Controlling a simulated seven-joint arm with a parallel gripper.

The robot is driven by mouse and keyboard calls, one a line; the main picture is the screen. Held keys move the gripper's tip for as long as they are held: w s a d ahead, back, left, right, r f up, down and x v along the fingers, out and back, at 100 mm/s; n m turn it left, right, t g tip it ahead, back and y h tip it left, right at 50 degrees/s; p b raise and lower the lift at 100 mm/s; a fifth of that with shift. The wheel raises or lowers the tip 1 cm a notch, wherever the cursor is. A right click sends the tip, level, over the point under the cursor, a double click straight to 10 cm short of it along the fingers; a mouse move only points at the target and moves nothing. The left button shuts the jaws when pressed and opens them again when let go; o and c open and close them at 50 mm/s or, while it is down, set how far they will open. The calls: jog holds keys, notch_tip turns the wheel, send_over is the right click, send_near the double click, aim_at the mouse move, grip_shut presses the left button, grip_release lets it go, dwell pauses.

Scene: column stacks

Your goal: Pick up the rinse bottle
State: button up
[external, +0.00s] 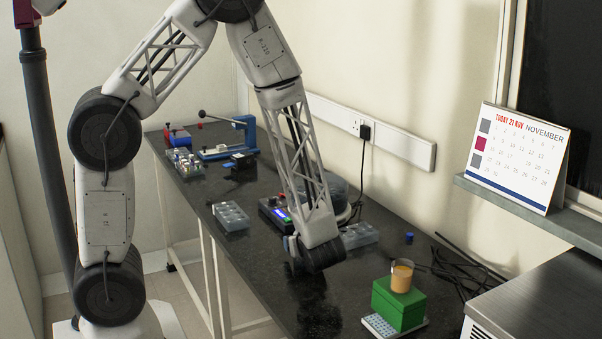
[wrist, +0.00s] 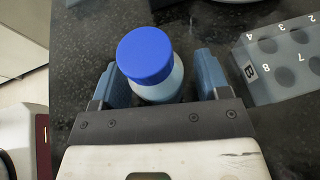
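The rinse bottle appears to be the white bottle with a blue screw cap (wrist: 146,54) in the wrist view, upright on the black worktop. My gripper (wrist: 158,72) is open, with one blue finger on each side of the bottle. A gap shows between the bottle and the right finger; the cap hides whether the left finger touches it. In the external view my gripper (external: 291,250) is low over the worktop, mostly behind my wrist, and I cannot make out the bottle there.
A grey numbered rack (wrist: 282,62) lies close to the right finger. On the black worktop (external: 310,312) are another grey rack (external: 231,216), a control box (external: 273,213), a green block (external: 399,303) bearing an orange-filled beaker (external: 402,277), and loose black cables (external: 462,268).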

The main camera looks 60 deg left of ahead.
jog(key=c, duration=0.9)
jog(key=shift+r, duration=0.15)
jog(key=shift+r, duration=1.7)
jog(key=s+d, duration=0.1)
jog(key=s, duration=0.4)
jog(key=s+d+r, duration=0.1)
jog(key=s, duration=0.9)
jog(key=shift+s+d+r, duration=0.15)
jog(key=shift+s+d, duration=0.25)
